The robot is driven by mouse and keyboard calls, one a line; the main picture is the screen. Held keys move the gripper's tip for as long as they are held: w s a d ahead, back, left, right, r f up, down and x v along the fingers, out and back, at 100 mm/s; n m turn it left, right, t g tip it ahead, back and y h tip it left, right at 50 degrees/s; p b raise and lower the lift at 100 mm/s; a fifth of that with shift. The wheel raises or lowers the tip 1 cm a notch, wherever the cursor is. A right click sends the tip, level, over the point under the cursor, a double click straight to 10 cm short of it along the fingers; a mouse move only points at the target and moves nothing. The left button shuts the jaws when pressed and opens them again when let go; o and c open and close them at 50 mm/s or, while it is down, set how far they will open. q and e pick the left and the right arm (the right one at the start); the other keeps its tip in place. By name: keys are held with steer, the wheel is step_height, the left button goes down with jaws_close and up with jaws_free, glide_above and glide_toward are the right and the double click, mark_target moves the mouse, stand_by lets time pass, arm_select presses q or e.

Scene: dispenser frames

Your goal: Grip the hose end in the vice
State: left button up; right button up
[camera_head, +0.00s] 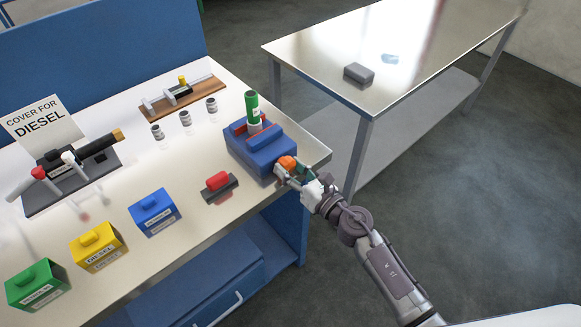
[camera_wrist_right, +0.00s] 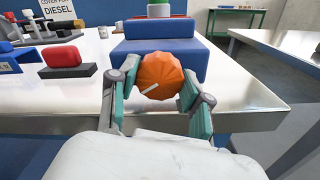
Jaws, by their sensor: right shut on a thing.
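The blue vice (camera_head: 262,151) stands at the right corner of the white bench top, with red jaw parts on top. A green hose end (camera_head: 252,104) with a white collar stands upright between its jaws. I cannot tell how tightly the jaws meet it. An orange knob (camera_head: 287,162) sits on the vice's front. My right gripper (camera_head: 290,173) is shut on this knob. In the right wrist view the fingers flank the knob (camera_wrist_right: 160,76), and the blue vice (camera_wrist_right: 150,52) is behind it. My left gripper is not in view.
Blue (camera_head: 154,213), yellow (camera_head: 98,247) and green (camera_head: 37,286) boxes line the bench front. A red-topped block (camera_head: 219,187) lies near the vice. Nozzles on a dark stand (camera_head: 72,181) are at left. A steel table (camera_head: 420,50) stands across a gap.

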steer(key=o, duration=1.2)
steer(key=shift+c, duration=0.2)
steer(key=v, duration=1.2)
